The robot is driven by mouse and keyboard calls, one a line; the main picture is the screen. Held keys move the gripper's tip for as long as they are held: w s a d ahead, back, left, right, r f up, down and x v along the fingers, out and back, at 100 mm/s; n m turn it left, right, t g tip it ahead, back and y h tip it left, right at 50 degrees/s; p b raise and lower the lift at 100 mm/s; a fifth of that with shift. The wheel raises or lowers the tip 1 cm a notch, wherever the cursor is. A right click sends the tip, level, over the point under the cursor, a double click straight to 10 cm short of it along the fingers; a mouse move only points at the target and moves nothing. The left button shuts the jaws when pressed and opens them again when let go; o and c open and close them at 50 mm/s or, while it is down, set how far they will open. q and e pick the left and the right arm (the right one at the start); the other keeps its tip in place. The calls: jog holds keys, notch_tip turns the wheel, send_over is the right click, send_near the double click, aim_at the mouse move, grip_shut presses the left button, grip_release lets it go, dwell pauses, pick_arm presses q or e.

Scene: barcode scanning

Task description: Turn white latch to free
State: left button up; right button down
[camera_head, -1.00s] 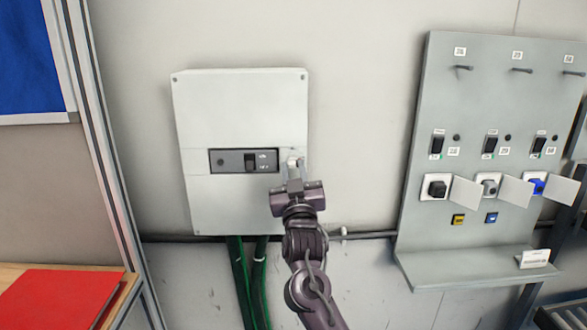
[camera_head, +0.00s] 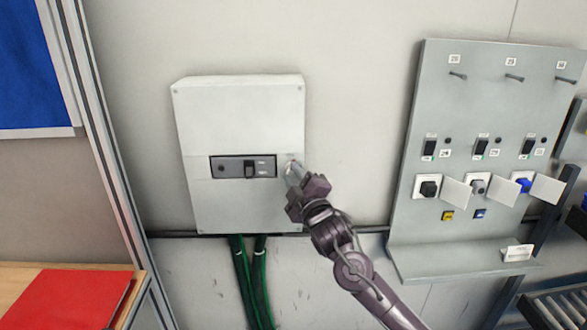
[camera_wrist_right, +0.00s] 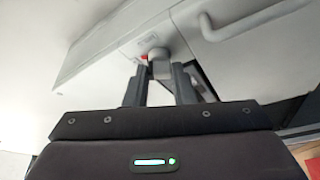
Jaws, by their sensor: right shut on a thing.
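A white wall box (camera_head: 240,105) hangs on the wall, with a dark switch panel (camera_head: 230,167) across its middle. The white latch (camera_head: 289,165) is at the right edge of the box, mostly hidden by my right gripper (camera_head: 292,172). My right gripper, also in that view (camera_wrist_right: 160,72), is shut on the latch and is rolled at an angle. My left gripper is not in view.
A grey panel (camera_head: 440,110) with hooks, switches, sockets and small open flaps stands to the right. Green cables (camera_head: 250,270) run down below the box. A red folder (camera_head: 65,298) lies on a wooden table at the lower left. Bare wall separates box and panel.

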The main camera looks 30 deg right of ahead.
jog(key=n, duration=0.1)
jog(key=n+p, duration=0.1)
jog(key=n+g+p, duration=0.1)
jog(key=shift+r+y, duration=0.25)
jog(key=shift+y, duration=0.15)
jog(key=shift+n+g+p, duration=0.3)
jog(key=shift+n+p, duration=0.1)
jog(key=shift+n, duration=0.8)
jog(key=c, duration=1.2)
grip_release()
jog(key=shift+f, duration=0.1)
